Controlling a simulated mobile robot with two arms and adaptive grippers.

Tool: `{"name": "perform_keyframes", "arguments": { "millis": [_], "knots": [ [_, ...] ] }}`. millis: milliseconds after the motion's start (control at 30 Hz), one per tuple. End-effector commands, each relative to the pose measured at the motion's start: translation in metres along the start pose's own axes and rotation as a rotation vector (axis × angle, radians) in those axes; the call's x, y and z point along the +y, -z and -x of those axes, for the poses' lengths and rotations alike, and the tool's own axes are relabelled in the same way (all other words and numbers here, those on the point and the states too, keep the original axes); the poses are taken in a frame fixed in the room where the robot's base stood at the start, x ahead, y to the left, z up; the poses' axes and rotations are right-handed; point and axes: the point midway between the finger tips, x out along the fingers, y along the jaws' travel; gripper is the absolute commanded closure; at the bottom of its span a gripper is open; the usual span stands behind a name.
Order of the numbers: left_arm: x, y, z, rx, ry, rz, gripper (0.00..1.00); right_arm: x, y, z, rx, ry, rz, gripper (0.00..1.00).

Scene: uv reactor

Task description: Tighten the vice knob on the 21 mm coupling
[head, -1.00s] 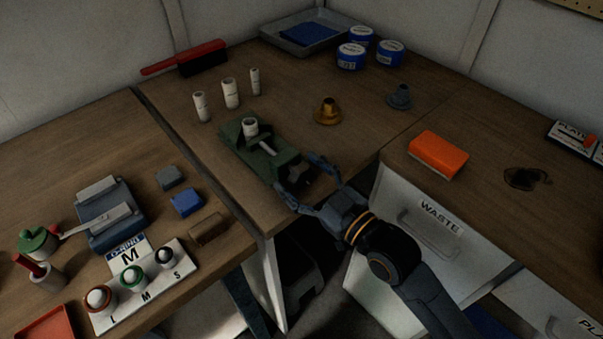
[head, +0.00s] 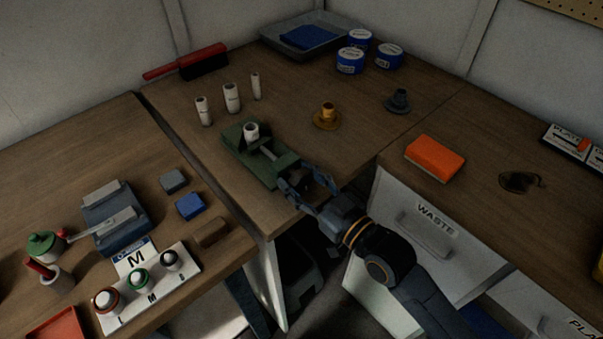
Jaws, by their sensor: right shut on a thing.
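The green vice (head: 240,155) stands near the front corner of the middle bench. A white cylindrical coupling (head: 251,132) stands upright in its jaws. The knob itself is mostly hidden by the fingers. My left gripper is not in view.
Several white sleeves (head: 232,98) stand behind the vice. A brass flanged part (head: 327,117) and a grey one (head: 397,100) stand to the right. An orange sponge block (head: 435,158) lies on the right bench, above the WASTE drawer (head: 428,231). The bench between is clear.

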Motion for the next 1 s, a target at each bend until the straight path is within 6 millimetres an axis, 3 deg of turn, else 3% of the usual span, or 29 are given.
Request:
{"name": "perform_keyframes", "arguments": {
  "millis": [100, 400, 1000],
  "knots": [
    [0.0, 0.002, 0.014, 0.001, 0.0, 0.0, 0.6, 0.0, 0.004, 0.0, -0.003, 0.001, -0.091, 0.84],
    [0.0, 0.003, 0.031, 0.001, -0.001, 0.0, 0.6, 0.0, 0.002, 0.0, -0.001, 0.0, -0.293, 0.84],
    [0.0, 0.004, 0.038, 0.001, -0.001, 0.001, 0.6, 0.0, 0.001, 0.0, 0.001, 0.0, -0.42, 0.84]
  ]
}}
